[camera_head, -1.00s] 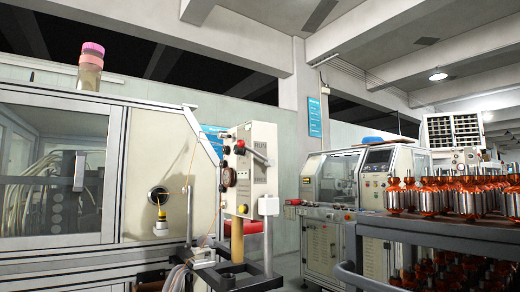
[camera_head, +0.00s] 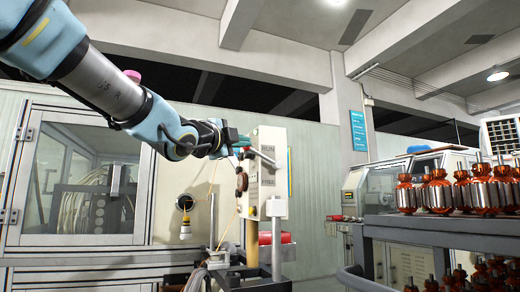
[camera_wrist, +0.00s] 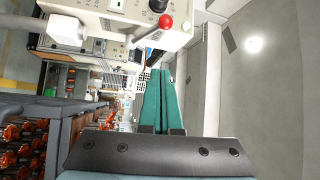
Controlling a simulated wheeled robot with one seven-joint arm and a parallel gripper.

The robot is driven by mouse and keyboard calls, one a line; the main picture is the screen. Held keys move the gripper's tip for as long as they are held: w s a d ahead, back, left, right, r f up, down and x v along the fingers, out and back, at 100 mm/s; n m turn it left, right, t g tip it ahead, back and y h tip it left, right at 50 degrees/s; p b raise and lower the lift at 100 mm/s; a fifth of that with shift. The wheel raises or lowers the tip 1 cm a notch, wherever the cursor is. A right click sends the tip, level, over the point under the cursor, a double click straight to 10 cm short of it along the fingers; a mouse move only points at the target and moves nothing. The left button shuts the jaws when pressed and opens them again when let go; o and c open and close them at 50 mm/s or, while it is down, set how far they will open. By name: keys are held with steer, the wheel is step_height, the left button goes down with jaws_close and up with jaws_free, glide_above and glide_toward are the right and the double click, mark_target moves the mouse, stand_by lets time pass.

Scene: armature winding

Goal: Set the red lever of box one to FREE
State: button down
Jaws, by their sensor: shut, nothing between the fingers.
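A cream control box (camera_head: 268,172) stands on a post in the middle of the head view. A grey lever arm (camera_head: 262,156) slants across its upper part. In the wrist view the lever's red ball knob (camera_wrist: 165,21) is clear, with its silver arm running down-left from it on the box (camera_wrist: 118,22). My gripper (camera_head: 243,143) is beside the upper left of the box in the head view. In the wrist view its green fingers (camera_wrist: 158,75) are together and empty, below the knob and apart from it in the picture. The small labels are hard to read.
A glazed winding machine (camera_head: 85,180) fills the left. A dark rack (camera_head: 430,228) with several copper-wound armatures (camera_head: 437,192) stands at the right. Another machine (camera_head: 385,185) is behind. A yellow wire (camera_head: 210,190) hangs just left of the box.

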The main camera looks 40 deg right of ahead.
mark_target(262, 157)
steer(key=shift+s+d+r, duration=0.15)
steer(key=shift+s+r, duration=0.1)
steer(key=shift+s, duration=0.15)
steer(key=p+x, duration=0.4)
steer(key=x, duration=0.6)
steer(key=w+a, duration=0.1)
steer(key=w+a+p, duration=0.1)
steer(key=w, duration=0.1)
steer(key=shift+w+a+f, duration=0.1)
steer(key=shift+a+f, duration=0.05)
steer(key=shift+f, duration=0.25)
steer(key=shift+f, duration=0.15)
